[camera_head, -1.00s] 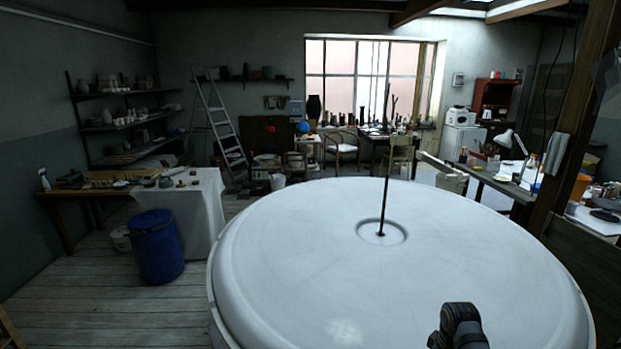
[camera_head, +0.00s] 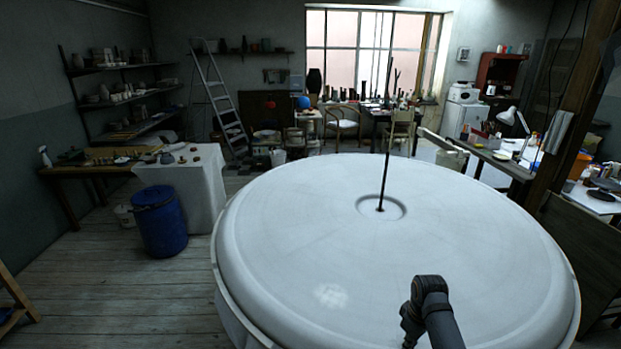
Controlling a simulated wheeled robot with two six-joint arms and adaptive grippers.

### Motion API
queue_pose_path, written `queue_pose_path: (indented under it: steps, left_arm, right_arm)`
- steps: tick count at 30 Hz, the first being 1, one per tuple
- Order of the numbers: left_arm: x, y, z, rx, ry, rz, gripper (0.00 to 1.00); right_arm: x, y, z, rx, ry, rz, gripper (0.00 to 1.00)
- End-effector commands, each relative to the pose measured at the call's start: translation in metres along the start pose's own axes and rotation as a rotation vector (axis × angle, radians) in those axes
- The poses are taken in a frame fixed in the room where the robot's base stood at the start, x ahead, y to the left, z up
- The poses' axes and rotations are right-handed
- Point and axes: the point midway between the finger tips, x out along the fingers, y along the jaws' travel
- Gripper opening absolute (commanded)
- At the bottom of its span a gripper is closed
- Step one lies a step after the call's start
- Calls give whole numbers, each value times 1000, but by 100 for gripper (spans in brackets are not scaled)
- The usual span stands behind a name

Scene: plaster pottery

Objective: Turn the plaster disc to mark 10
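The large white plaster disc (camera_head: 300,220) fills the lower middle of the head view. It has a rounded rim and a shallow round recess (camera_head: 366,209) at its centre. A thin dark upright rod (camera_head: 385,160) stands in the recess. No numbered marks are readable on the disc. One dark arm of mine, seemingly the right, comes in from the bottom over the near right part. Its end, my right gripper (camera_head: 408,325), hangs down there; its fingers are not clear, and I cannot tell whether it touches the disc. My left gripper is out of view.
A blue bin (camera_head: 159,222) and a cloth-covered table (camera_head: 200,190) stand left of the disc, with wooden floor (camera_head: 110,280) open in front. A stepladder (camera_head: 220,95) leans at the back. A wooden post and a workbench with a lamp (camera_head: 515,122) are at right.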

Motion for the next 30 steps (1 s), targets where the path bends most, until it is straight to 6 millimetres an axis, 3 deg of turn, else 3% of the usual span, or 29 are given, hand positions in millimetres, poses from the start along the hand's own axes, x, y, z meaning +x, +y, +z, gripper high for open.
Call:
queue_pose_path:
  steps: [1, 15, 30]
  left_arm:
    - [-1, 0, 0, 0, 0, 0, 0]
    - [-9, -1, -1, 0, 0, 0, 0]
    - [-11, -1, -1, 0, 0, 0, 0]
  right_arm:
    - [8, -6, 3, 0, -16, -10, 0]
    - [8, -26, -16, 1, -23, 0, 0]
    - [8, -32, -21, 2, -22, -2, 0]
